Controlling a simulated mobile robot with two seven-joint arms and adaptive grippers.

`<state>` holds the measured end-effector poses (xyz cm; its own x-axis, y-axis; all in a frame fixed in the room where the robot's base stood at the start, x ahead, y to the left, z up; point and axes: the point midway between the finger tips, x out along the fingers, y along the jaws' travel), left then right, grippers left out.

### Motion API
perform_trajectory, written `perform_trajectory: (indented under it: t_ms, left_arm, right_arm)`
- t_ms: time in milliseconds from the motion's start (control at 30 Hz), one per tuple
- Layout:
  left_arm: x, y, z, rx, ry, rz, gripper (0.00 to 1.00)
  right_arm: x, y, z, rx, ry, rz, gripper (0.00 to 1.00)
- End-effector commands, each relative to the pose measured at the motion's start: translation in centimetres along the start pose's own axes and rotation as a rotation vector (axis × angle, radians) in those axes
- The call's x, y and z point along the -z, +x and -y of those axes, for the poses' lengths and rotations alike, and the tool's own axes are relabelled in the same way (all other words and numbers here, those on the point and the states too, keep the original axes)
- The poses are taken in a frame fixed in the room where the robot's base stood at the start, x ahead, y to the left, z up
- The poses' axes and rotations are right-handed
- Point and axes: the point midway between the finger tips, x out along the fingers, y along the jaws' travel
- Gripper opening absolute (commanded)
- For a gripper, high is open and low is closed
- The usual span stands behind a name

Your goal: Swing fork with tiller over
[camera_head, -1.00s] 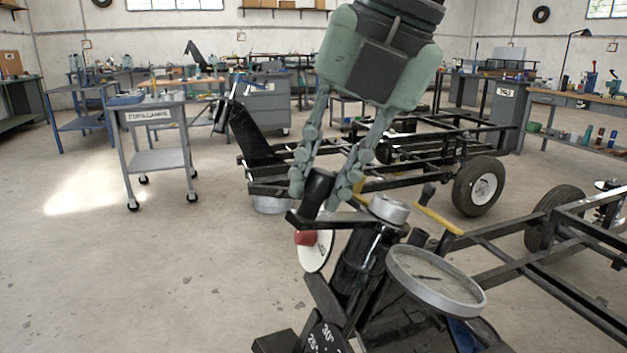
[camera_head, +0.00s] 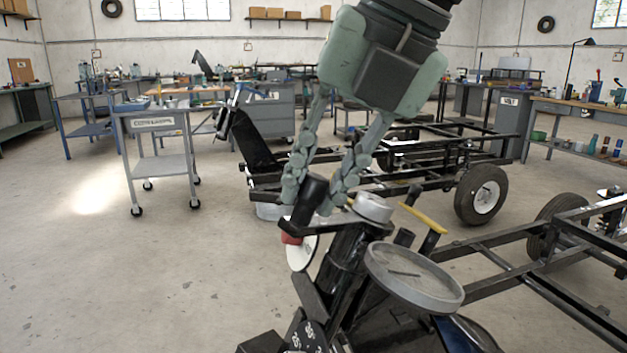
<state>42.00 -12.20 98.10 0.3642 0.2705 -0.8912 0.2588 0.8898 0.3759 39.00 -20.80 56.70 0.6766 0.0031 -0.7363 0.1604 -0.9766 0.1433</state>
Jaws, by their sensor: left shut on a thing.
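My left gripper (camera_head: 322,200) comes down from the top middle with its two green fingers around a black cylindrical grip (camera_head: 307,198), shut on it. This grip is the end of the tiller, which joins the top of a black upright fork column (camera_head: 346,256) near a silver cap (camera_head: 372,207). A red part (camera_head: 291,238) and a white disc (camera_head: 301,253) show just below the grip. A dark plate with white degree numbers (camera_head: 304,335) is at the bottom. My right gripper is not in view.
A round grey dish-like part (camera_head: 413,278) stands right of the column. A yellow-topped lever (camera_head: 424,219) stands behind it. Black frames with wheels (camera_head: 482,194) fill the right and middle. A grey cart (camera_head: 160,164) is at the left; the floor (camera_head: 130,275) front left is clear.

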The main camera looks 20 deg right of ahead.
Motion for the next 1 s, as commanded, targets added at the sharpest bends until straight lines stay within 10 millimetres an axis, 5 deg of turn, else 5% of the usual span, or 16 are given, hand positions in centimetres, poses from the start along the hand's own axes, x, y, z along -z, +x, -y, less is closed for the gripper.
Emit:
perform_trajectory:
  t_ms: [200, 233, 400, 767, 1000]
  left_arm:
    - [0.0, 0.0, 0.0, 0.001, -0.001, 0.001, 0.00]
    - [0.0, 0.0, 0.0, 0.001, -0.001, 0.001, 0.24]
    - [0.0, 0.0, 0.0, 0.000, -0.001, 0.001, 0.44]
    - [-0.1, -0.5, 0.0, 0.000, -0.002, 0.001, 0.44]
    - [-0.1, -4.7, 0.0, 0.000, -0.003, 0.003, 0.44]
  right_arm:
    - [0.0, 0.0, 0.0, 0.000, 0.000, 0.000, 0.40]
    - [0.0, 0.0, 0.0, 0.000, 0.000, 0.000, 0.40]
    - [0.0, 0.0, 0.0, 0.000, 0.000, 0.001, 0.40]
    - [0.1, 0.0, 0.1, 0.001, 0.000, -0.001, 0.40]
    - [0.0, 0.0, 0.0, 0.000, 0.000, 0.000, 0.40]
